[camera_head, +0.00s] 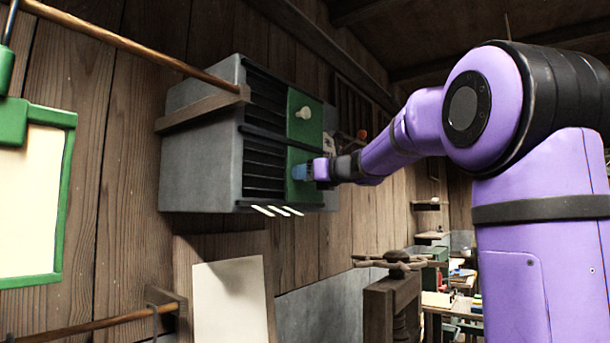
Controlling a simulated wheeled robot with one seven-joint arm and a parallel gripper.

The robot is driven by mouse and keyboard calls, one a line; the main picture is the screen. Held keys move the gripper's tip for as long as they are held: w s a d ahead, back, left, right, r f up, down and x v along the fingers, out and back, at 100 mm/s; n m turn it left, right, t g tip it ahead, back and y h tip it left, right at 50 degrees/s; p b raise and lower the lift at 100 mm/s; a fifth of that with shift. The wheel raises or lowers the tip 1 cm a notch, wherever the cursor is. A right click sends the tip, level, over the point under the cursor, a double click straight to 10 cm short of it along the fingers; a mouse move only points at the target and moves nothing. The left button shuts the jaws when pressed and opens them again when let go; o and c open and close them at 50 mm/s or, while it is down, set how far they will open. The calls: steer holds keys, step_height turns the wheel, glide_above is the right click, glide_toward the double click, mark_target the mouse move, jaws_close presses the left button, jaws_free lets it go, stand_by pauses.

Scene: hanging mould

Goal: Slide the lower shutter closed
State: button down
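A grey box (200,150) is fixed to the wooden wall, with dark slatted openings on its front. The upper green shutter (296,127) covers the right part of the upper opening and bears a pale round knob (304,113). The lower green shutter (297,190) stands at the right part of the lower opening, and the dark slats (264,170) to its left are uncovered. My gripper (302,172) is at the lower shutter's front, its blue fingertips against or just before the panel. Any knob there is hidden by the gripper, and the finger gap does not show.
A wooden rod (130,43) runs to the box's upper front. A green-framed board (30,200) hangs at left. A pale sheet (230,303) stands below the box. Cluttered tables (455,300) lie behind.

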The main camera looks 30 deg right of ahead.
steer(key=s+a, duration=0.1)
steer(key=a, duration=0.4)
steer(key=s+a, duration=0.2)
steer(key=a, duration=0.3)
steer(key=s+a, duration=0.2)
steer(key=a, duration=0.3)
steer(key=shift+s, duration=0.2)
steer(key=c, duration=0.8)
jaws_free()
steer(key=shift+a, duration=0.15)
steer(key=shift+s+d, duration=0.2)
glide_toward(249, 168)
steer(key=v, duration=0.4)
steer(key=shift+s+d+r, duration=0.1)
steer(key=shift+s+d, duration=0.05)
steer(key=shift+s, duration=0.15)
